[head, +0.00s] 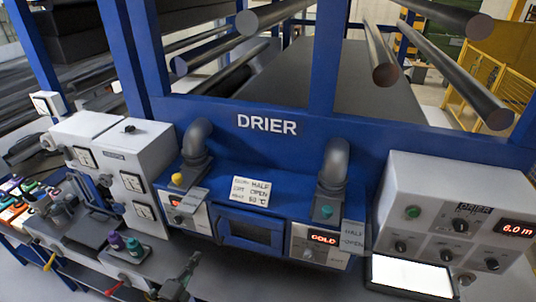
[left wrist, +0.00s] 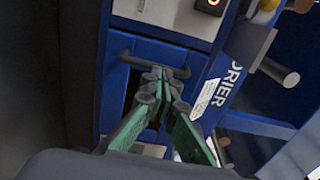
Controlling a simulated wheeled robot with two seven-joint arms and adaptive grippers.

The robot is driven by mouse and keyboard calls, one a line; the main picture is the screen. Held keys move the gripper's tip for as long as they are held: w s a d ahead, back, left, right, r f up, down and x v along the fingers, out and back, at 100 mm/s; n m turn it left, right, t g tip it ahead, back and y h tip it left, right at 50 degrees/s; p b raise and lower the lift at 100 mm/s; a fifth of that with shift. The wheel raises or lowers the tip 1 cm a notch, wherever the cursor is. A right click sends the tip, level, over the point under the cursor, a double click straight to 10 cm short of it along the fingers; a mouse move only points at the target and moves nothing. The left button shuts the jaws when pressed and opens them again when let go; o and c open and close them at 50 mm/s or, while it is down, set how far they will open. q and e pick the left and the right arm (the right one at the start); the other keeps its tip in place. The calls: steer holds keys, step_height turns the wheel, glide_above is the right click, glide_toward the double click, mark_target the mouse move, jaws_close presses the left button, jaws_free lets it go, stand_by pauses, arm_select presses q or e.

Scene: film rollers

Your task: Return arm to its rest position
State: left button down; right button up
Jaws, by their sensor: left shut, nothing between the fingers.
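My left gripper (head: 190,264) shows small and dark at the bottom of the head view, low in front of the drier and left of its middle. In the left wrist view its green-sided fingers (left wrist: 163,84) are together, with nothing between them. There they overlap a dark handle bar (left wrist: 125,57) on a blue front; I cannot tell whether they touch it. My right gripper is in neither view.
The blue drier (head: 350,118) fills the middle, with two grey elbow pipes, a dark window (head: 250,232) and a display reading COLD (head: 324,239). A control box (head: 445,215) stands right. White gauge boxes (head: 155,165) and coloured-handled valves stand left.

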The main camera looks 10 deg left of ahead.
arm_select(q)
steer(key=s+a+f+n+g+y, duration=0.55)
steer(key=s+n, duration=0.25)
steer(key=n, duration=0.4)
steer(key=s+d+f+n+g+h, duration=0.1)
steer(key=s+d+f+n+g, duration=0.3)
steer(key=s, duration=0.6)
steer(key=s+d+f+n+g+h, duration=0.1)
steer(key=s+d+f+n+g, duration=0.3)
steer(key=s, duration=0.5)
step_height(320, 180, down, 37)
steer(key=s+d+m+g+b, duration=0.1)
steer(key=s+d+g+b, duration=0.15)
steer(key=b, duration=0.35)
steer(key=s+a+f+m+h+b, duration=0.1)
steer(key=s+f+b, duration=0.4)
steer(key=s+f, duration=1.4)
step_height(320, 180, down, 3)
steer(key=shift+s+r+g, duration=0.1)
steer(key=shift+s+g, duration=0.15)
steer(key=shift+g, duration=0.15)
